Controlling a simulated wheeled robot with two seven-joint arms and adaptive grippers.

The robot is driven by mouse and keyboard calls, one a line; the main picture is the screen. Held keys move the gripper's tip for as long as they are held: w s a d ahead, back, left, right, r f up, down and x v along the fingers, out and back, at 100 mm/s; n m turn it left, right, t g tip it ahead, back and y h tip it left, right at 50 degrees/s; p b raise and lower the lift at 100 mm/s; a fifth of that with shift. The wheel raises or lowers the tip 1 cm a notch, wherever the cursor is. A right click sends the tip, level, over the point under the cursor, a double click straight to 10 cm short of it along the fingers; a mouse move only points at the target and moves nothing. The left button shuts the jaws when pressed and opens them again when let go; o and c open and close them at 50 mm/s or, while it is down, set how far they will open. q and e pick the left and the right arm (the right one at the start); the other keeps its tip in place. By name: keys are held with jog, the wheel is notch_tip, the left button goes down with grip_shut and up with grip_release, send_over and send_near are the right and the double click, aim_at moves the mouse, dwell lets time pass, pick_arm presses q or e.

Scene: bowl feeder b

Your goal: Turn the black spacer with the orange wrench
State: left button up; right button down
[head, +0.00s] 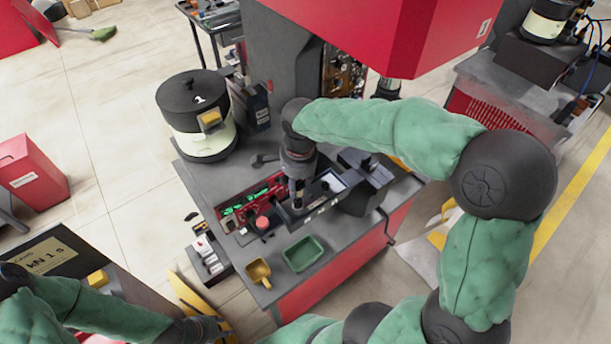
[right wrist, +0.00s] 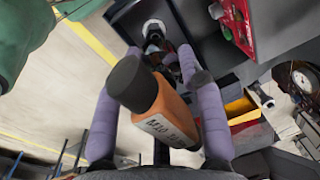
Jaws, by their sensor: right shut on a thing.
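The orange wrench (right wrist: 172,118), with a black end cap and printed label, sits between the two lilac fingers of my right gripper (right wrist: 160,68) in the right wrist view. The gripper is shut on it. In the head view my right gripper (head: 297,188) points down over the dark fixture on the workbench, and the wrench is not clearly visible there. I cannot clearly pick out the black spacer; a small dark and light round part (right wrist: 154,30) shows beyond the fingertips. My left gripper (head: 208,329) is at the bottom left of the head view, away from the bench; its fingers are unclear.
The grey workbench (head: 226,187) carries a bowl feeder (head: 196,125), a red tool tray (head: 238,190), a green bin (head: 303,254) and a yellow bin (head: 258,273). A large red housing (head: 400,35) overhangs the back.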

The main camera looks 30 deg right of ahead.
aim_at(298, 200)
dwell(0.3)
jog(key=shift+f+b, duration=1.85)
jog(key=shift+f, duration=0.35)
jog(key=shift+f+b, duration=0.9)
jog(key=shift+f, duration=0.1)
dwell(0.6)
jog(key=shift+m+b, duration=0.45)
jog(key=shift+m, duration=0.75)
jog(key=shift+n, duration=0.6)
jog(key=shift+r, duration=0.1)
